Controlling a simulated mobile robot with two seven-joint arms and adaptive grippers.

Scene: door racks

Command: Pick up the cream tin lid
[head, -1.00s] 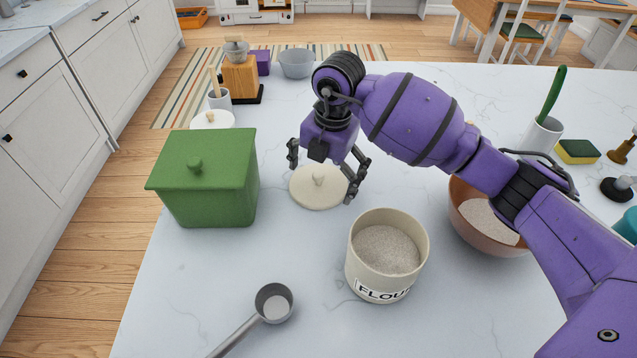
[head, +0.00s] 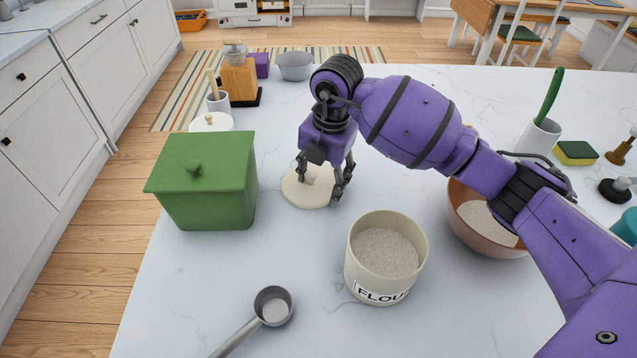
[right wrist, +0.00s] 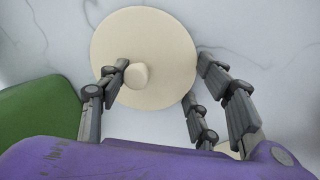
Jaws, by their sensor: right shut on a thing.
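The cream tin lid (head: 308,199) is a flat round disc with a small knob, and it appears to lie on the counter right of the green box. My right gripper (head: 320,188) is over it, pointing down, with its fingers closed in around the knob area. In the right wrist view the lid (right wrist: 150,35) fills the upper middle, and one finger touches or nearly touches the knob (right wrist: 136,76). My right gripper (right wrist: 160,78) is shut on the lid, though the exact contact is partly hidden. The open cream flour tin (head: 372,282) stands nearer, full of flour. My left gripper is not in view.
The green lidded box (head: 212,190) stands close left of the lid. A metal scoop (head: 262,318) lies in front. A brown bowl (head: 468,235) is right of the tin, partly behind my arm. A sponge (head: 575,153) lies further right. Counter in front is mostly clear.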

